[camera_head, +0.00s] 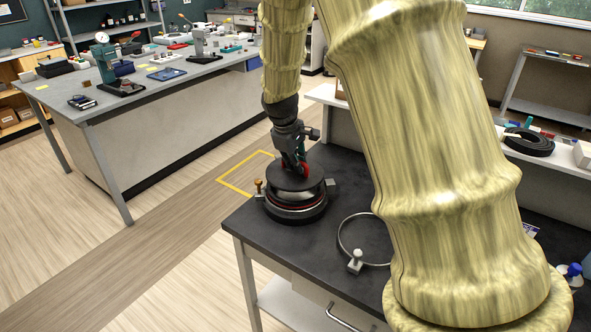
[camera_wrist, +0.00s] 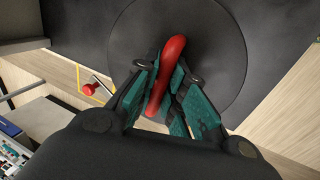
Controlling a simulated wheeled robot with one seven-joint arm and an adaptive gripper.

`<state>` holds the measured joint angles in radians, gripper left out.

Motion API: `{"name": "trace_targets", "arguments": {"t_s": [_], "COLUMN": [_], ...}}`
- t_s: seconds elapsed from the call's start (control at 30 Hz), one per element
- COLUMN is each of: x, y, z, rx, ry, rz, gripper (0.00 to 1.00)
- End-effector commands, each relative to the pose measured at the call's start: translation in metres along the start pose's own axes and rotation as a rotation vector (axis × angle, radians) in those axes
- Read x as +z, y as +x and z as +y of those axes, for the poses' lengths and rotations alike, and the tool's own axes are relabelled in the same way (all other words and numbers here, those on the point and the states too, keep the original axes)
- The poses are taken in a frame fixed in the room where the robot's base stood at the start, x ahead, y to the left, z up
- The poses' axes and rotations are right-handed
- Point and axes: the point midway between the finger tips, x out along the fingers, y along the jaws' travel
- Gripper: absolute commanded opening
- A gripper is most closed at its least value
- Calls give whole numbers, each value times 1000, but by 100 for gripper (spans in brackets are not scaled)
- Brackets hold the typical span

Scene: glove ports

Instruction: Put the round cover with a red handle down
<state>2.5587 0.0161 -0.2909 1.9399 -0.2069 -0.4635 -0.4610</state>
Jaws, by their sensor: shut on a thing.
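The round cover (camera_head: 292,184) is a dark disc with a red handle (camera_head: 304,169), at the near left end of the black bench. My gripper (camera_head: 295,160) is above the disc, with its fingers shut on the red handle. In the wrist view the teal fingers (camera_wrist: 168,90) close on both sides of the handle (camera_wrist: 172,70), and the disc (camera_wrist: 215,45) spreads out beyond them. Under the cover is a round metal-rimmed base (camera_head: 297,213) with a red ring. I cannot tell whether the cover touches the base. The disc hides the base's opening.
An open metal clamp ring (camera_head: 342,236) lies on the bench (camera_head: 285,250) to the right of the base. My thick arm link covers the bench's right part. A black coiled belt (camera_head: 529,142) lies farther back. Yellow tape (camera_head: 240,190) marks the floor behind.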

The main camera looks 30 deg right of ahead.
Motion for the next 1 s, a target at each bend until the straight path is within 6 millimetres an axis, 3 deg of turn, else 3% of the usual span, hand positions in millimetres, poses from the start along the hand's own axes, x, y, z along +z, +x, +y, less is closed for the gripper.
{"name": "trace_targets", "arguments": {"t_s": [0.4,0.83,0.87,0.9,1.0], "x": [0,0,0,0,0], "y": [31,36,37,36,36], "z": [-10,-11,-12,-12,-12], "rx": [0,0,0,0,0], "ry": [-1,0,0,0,0], "rz": [0,0,0,0,0], "gripper": [0,0,14,21,34]}}
